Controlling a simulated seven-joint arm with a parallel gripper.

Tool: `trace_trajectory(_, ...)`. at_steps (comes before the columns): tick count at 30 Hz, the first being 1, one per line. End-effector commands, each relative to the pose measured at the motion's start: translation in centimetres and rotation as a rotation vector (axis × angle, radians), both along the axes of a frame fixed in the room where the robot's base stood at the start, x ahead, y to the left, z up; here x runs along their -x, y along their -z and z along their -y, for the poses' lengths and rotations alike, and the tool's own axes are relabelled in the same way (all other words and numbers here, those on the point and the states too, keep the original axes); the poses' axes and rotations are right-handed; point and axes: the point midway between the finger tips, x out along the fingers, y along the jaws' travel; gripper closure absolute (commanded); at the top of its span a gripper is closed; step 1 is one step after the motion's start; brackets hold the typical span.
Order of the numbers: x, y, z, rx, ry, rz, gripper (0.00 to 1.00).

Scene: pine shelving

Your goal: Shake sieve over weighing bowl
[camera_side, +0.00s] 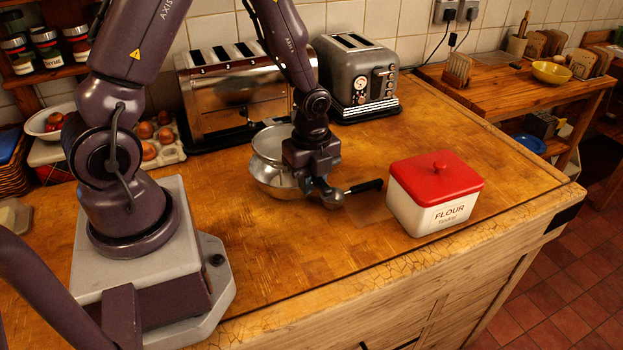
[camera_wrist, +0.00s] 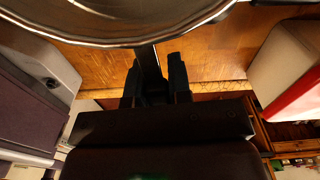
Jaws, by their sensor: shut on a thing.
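My gripper (camera_side: 325,192) is shut on the sieve's handle (camera_side: 364,186), whose dark end sticks out to the right. In the wrist view my gripper (camera_wrist: 155,78) has the narrow handle between its fingers. The round sieve (camera_side: 270,143) is left of my gripper, partly behind my wrist; its metal rim (camera_wrist: 130,43) fills the top of the wrist view. The shiny metal weighing bowl (camera_side: 268,188) shows low under the sieve, largely hidden. I cannot tell the gap between them, or what they contain.
A white flour tin with a red lid (camera_side: 437,192) stands to the right, clear of the handle. A chrome toaster (camera_side: 225,95) and a grey toaster (camera_side: 355,75) stand behind. Eggs (camera_side: 148,140) lie at the left back. The front of the wooden worktop (camera_side: 300,260) is clear.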

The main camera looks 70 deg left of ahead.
Motion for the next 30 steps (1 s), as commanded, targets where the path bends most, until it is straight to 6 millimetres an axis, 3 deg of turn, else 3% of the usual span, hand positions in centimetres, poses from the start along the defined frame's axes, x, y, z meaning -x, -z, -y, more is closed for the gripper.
trace_trajectory(1, -2.3, 0.0, -0.2, 0.000, 0.003, 0.010, 1.00)
trace_trajectory(2, -2.6, 0.0, -0.2, -0.001, 0.002, 0.008, 1.00)
trace_trajectory(6, 1.6, -0.1, 0.1, -0.001, 0.000, 0.003, 1.00)
trace_trajectory(10, -2.5, 0.0, -0.2, 0.000, 0.002, 0.009, 1.00)
trace_trajectory(11, -2.3, 0.0, -0.2, 0.000, 0.001, 0.006, 1.00)
trace_trajectory(14, 1.5, -0.1, 0.1, -0.001, 0.000, 0.001, 1.00)
trace_trajectory(30, 1.3, 0.0, 0.1, 0.000, 0.001, 0.005, 1.00)
